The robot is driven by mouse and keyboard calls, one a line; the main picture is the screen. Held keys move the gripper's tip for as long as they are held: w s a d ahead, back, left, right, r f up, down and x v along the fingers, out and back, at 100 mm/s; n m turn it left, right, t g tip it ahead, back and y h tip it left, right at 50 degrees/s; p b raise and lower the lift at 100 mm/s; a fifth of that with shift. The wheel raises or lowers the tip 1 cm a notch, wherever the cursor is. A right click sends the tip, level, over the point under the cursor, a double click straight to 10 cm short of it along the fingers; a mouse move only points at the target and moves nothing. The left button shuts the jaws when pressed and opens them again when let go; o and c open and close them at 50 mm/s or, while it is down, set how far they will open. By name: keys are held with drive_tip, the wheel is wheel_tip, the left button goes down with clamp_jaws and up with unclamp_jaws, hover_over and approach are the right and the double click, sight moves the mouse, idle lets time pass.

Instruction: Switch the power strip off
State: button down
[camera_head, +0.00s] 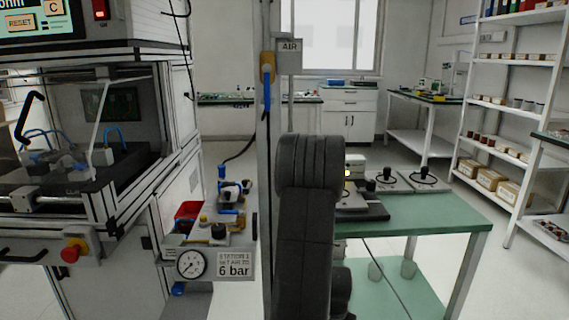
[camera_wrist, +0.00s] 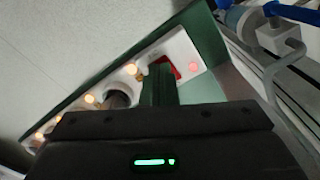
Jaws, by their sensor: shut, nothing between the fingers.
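The power strip (camera_wrist: 181,47) is a white bar running diagonally across the wrist view, from upper right to lower left. Several orange lights glow along it. Near its upper right end is a red switch (camera_wrist: 174,66), partly hidden behind my fingers, and beside it a small red light (camera_wrist: 193,68) is lit. My gripper (camera_wrist: 159,70) is shut and empty, its fingertips in front of the strip at the edge of the red switch. I cannot tell whether they touch it. In the head view I see neither the strip nor my gripper; my dark arm fills the middle.
The strip lies along a green surface (camera_wrist: 207,32). A blue hose and metal tube (camera_wrist: 283,68) are at the right in the wrist view. In the head view, a green-topped table (camera_head: 440,217) with instruments stands right of my arm, and a test station with a pressure gauge (camera_head: 191,264) left.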

drive_tip(key=shift+f, duration=0.35)
drive_tip(key=shift+r, duration=0.1)
drive_tip(key=shift+r+p, duration=2.55)
drive_tip(key=shift+r, duration=0.95)
drive_tip(key=shift+f, duration=0.1)
wheel_tip(320, 180, down, 7)
drive_tip(key=b, duration=0.5)
drive_tip(key=shift+b, duration=0.35)
drive_tip(key=shift+r+p, duration=0.25)
drive_tip(key=shift+p, duration=0.05)
